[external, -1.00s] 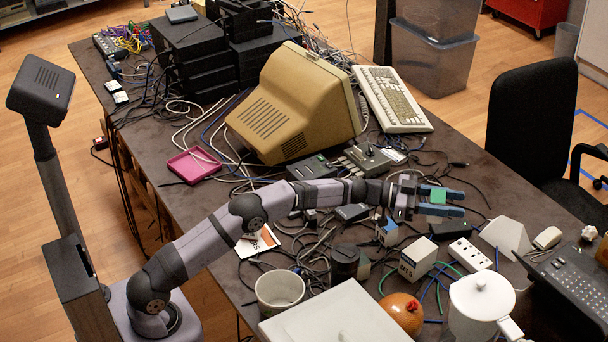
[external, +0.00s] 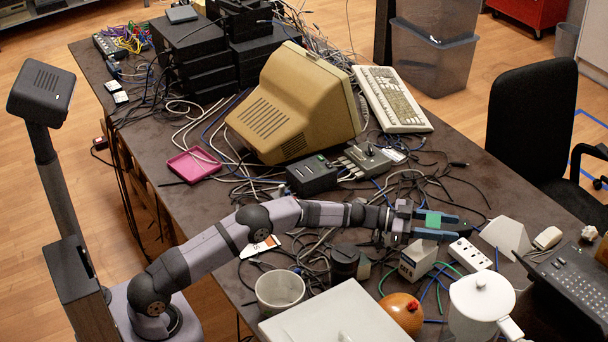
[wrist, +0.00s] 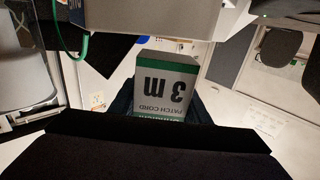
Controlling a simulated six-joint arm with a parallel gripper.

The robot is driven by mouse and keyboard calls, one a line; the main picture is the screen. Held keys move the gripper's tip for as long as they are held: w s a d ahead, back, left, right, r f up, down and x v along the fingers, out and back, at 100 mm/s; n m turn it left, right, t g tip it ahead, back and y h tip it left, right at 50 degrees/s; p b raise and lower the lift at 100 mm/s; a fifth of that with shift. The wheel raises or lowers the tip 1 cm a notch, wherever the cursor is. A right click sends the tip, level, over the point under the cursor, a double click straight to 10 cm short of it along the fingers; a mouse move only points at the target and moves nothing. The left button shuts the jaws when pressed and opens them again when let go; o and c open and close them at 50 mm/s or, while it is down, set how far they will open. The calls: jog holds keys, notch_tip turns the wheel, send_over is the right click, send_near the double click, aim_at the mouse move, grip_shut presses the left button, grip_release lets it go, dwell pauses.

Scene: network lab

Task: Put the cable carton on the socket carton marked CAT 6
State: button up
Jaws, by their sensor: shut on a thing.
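The cable carton (external: 433,219) shows as a green patch between my fingers in the external view. In the wrist view the cable carton (wrist: 166,88) is white and grey with a green band and reads "3 m PATCH CORD" upside down. My gripper (external: 436,225) is shut on it, with blue fingers on both sides, and holds it above the table. The socket carton (external: 417,262), a pale box with dark print on its near face, stands on the table just below the gripper. Its print is too small to read surely. The gripper partly covers its top.
A white power strip (external: 470,254) lies right of the socket carton, with green and blue cables around. An orange round object (external: 401,313), a white lidded pot (external: 481,303) and a black cylinder (external: 344,262) stand nearby. A beige monitor (external: 293,105) is farther back.

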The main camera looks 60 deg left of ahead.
jog(key=shift+f, duration=0.75)
jog(key=shift+f, duration=0.15)
jog(key=o, duration=1.1)
jog(key=b+v, duration=0.1)
jog(key=v, duration=1.1)
jog(key=shift+r, duration=0.25)
